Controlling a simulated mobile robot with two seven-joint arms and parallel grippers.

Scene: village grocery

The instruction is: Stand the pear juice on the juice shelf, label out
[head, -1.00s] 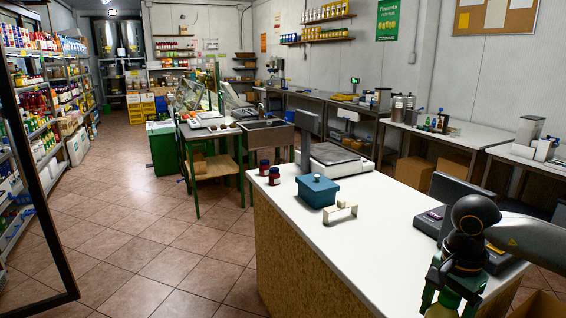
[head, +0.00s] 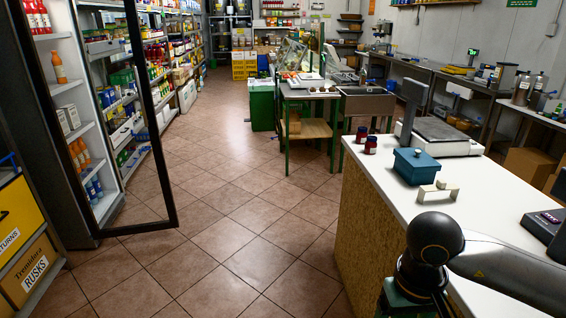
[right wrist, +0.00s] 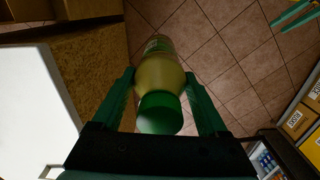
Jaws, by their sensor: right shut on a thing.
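The pear juice is a bottle of pale yellow liquid (right wrist: 158,72) with a green cap (right wrist: 159,113), in the right wrist view. My right gripper (right wrist: 160,78) is shut on it, one green finger on each side, above the tiled floor. Its label is mostly hidden. In the head view my right gripper is mostly cut off at the bottom edge. My left gripper (right wrist: 296,14) shows at the top right corner of the right wrist view, its green fingers apart and empty. An open fridge (head: 62,95) at the left has shelves with orange bottles (head: 59,68); I cannot tell which shelf is for juice.
The fridge's glass door (head: 150,120) stands open with its dark frame jutting into the aisle. Yellow and brown crates (head: 25,268) stand left of the fridge. The white counter (head: 480,190) is at the right. The tiled floor between is clear.

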